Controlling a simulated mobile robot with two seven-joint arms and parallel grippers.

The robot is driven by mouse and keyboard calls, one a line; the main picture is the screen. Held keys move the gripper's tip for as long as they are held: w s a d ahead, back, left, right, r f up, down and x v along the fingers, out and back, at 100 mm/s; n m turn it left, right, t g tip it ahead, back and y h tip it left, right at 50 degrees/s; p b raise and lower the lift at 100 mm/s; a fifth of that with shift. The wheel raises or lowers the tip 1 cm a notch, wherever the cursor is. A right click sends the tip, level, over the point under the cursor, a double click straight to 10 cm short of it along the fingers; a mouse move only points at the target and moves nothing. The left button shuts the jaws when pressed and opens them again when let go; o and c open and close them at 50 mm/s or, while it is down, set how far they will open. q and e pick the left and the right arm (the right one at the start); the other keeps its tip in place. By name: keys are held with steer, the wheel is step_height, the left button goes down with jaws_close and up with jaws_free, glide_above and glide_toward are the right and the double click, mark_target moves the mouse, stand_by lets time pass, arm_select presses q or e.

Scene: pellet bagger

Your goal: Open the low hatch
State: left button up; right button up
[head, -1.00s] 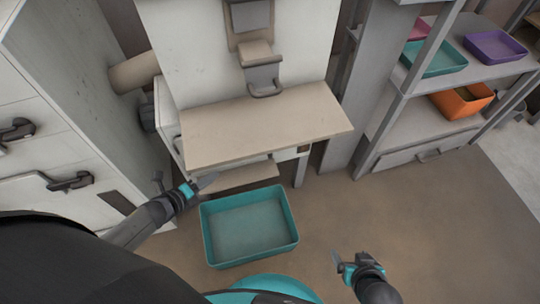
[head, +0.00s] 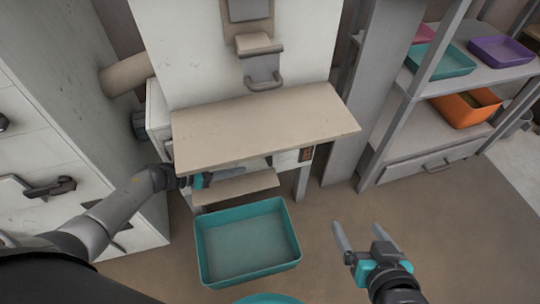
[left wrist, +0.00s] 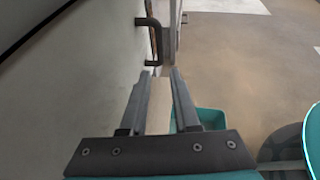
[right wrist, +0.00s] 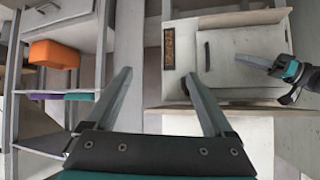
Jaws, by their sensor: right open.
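The low hatch is a pale panel (right wrist: 243,62) under the bench, seen side-on in the right wrist view. It has a small dark handle (right wrist: 207,57). In the head view the bench top hides most of it. In the left wrist view a dark bar handle (left wrist: 153,40) stands off a pale face just beyond the fingertips. My left gripper (left wrist: 160,74) is partly open, with nothing between its fingers. In the head view it is at the bench's left front edge (head: 205,180), partly hidden. My right gripper (head: 358,238) is open and empty above the floor to the right.
A teal bin (head: 247,266) stands on the floor in front of the bench top (head: 265,125). A lower shelf (head: 237,187) juts out beneath it. A grey cabinet (head: 60,150) is close on the left. A rack (head: 400,120) with bins stands right. Floor at right is clear.

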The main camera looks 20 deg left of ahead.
arm_select(q)
steer(key=shift+w+d+r+b+x, duration=0.1)
steer(key=shift+r+b+x, duration=0.3)
steer(key=shift+x, duration=1.45)
steer(key=shift+w+d+r+b+x, duration=0.1)
steer(key=shift+r+b+x, duration=0.35)
steer(key=shift+x, duration=1.4)
steer(key=shift+w+d+r+b+x, duration=0.2)
steer(key=shift+b+x, duration=0.35)
steer(key=shift+x, duration=1.25)
arm_select(e)
steer(key=shift+a+r+t+y, duration=0.45)
steer(key=shift+a+t, duration=0.25)
steer(key=shift+t, duration=0.15)
steer(key=shift+a+r+t+y, duration=0.4)
steer(key=shift+a+t+y, duration=0.1)
steer(key=shift+a+t, duration=0.35)
steer(key=shift+a+r+t+y, duration=0.45)
steer(key=shift+a+t, duration=0.15)
steer(key=shift+t, duration=0.3)
arm_select(q)
steer(key=shift+s, duration=0.1)
steer(key=shift+c, duration=0.3)
arm_select(e)
steer(key=shift+m, duration=0.3)
arm_select(q)
jaws_close()
